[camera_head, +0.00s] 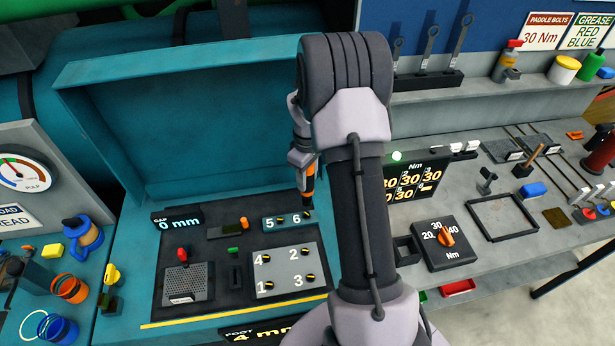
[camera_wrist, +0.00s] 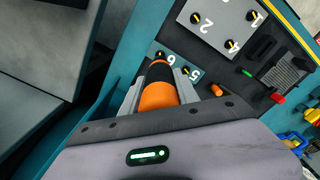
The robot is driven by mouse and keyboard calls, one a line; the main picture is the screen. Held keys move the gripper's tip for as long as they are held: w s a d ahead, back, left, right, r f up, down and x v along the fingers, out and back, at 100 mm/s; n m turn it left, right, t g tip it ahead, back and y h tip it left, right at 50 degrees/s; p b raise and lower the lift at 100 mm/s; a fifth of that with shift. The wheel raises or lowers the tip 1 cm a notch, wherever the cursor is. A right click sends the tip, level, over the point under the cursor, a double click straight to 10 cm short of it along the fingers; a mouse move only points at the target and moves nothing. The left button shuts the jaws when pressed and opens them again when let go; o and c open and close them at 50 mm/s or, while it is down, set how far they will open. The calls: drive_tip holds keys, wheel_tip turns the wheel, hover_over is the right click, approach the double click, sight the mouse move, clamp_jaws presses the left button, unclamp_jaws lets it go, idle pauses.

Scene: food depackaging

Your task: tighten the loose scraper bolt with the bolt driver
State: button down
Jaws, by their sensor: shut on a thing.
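My gripper (camera_head: 303,158) is shut on the bolt driver (camera_head: 310,184), which has an orange and black body. In the wrist view the driver (camera_wrist: 158,94) lies between the two fingers and points at the small teal plate (camera_wrist: 200,74) with bolts 5 and 6. In the head view its lower end is close above bolt 6 (camera_head: 307,215); I cannot tell whether it touches. Bolt 5 (camera_head: 280,219) is just left of it. Bolts 1 to 4 sit on the grey plate (camera_head: 283,262). I cannot tell which bolt is loose.
A torque dial (camera_head: 446,236) marked 20, 30, 40 Nm stands right of my arm, its orange knob seemingly towards 30. The Nm board (camera_head: 418,180) shows several 30s, with a green light (camera_head: 397,156) above. A teal side wall (camera_head: 200,110) rises behind the plates.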

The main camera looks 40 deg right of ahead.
sight(307, 195)
drive_tip(key=shift+f+b, duration=2)
drive_tip(key=shift+f, duration=0.85)
drive_tip(key=shift+f+b, duration=0.85)
drive_tip(key=shift+f, duration=0.4)
idle(1.6)
wheel_tip(307, 195, up, 6)
drive_tip(key=p, duration=0.4)
drive_tip(key=shift+r+p, duration=0.15)
drive_tip(key=shift+p, duration=0.15)
idle(0.3)
